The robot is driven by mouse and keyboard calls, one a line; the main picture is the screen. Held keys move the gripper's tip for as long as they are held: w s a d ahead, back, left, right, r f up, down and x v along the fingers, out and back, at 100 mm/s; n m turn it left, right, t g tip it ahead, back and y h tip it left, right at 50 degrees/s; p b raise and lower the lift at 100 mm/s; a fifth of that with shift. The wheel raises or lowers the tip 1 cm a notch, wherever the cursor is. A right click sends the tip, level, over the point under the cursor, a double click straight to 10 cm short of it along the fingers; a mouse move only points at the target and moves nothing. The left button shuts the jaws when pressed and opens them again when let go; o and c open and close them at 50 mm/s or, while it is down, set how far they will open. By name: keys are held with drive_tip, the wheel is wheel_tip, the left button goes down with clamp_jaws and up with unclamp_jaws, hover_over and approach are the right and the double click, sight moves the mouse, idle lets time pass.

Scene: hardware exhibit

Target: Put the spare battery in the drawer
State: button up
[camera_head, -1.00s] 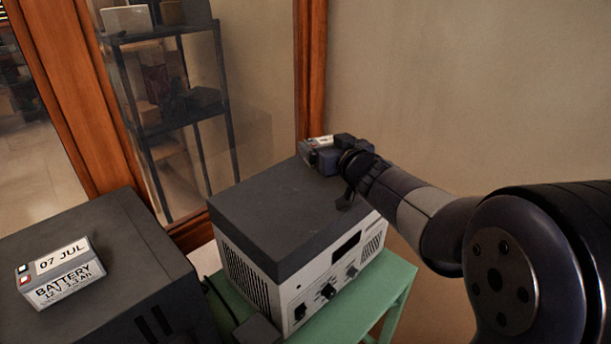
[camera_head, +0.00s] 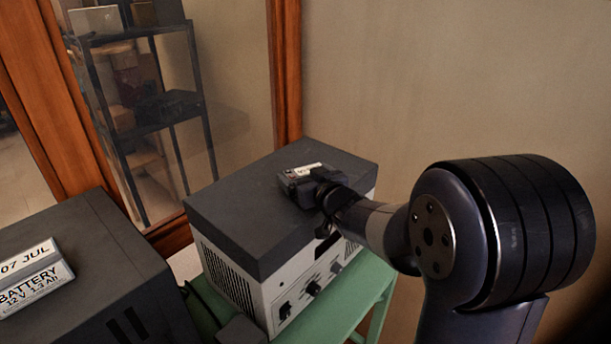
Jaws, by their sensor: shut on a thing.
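My gripper (camera_head: 312,187) is over the dark top of the white instrument box and is shut on a small grey block with a white label, seemingly a battery (camera_head: 304,170). Its label is too small to read. I cannot tell whether this battery touches the box top or hangs just above it. Another grey battery (camera_head: 34,285), labelled "07 JUL" and "BATTERY 12 V 1.3 Ah", lies on the dark cabinet at the left, partly cut off by the picture edge. No drawer can be made out in view.
The instrument box (camera_head: 262,222), with knobs on its front, stands on a green table (camera_head: 352,290). The dark cabinet (camera_head: 120,262) stands to its left. Behind are a wood-framed glass pane (camera_head: 284,70), shelves (camera_head: 155,122) behind it, and a plain wall (camera_head: 400,80).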

drive_tip(key=o, duration=1.2)
drive_tip(key=shift+f, duration=0.1)
drive_tip(key=shift+c, duration=0.2)
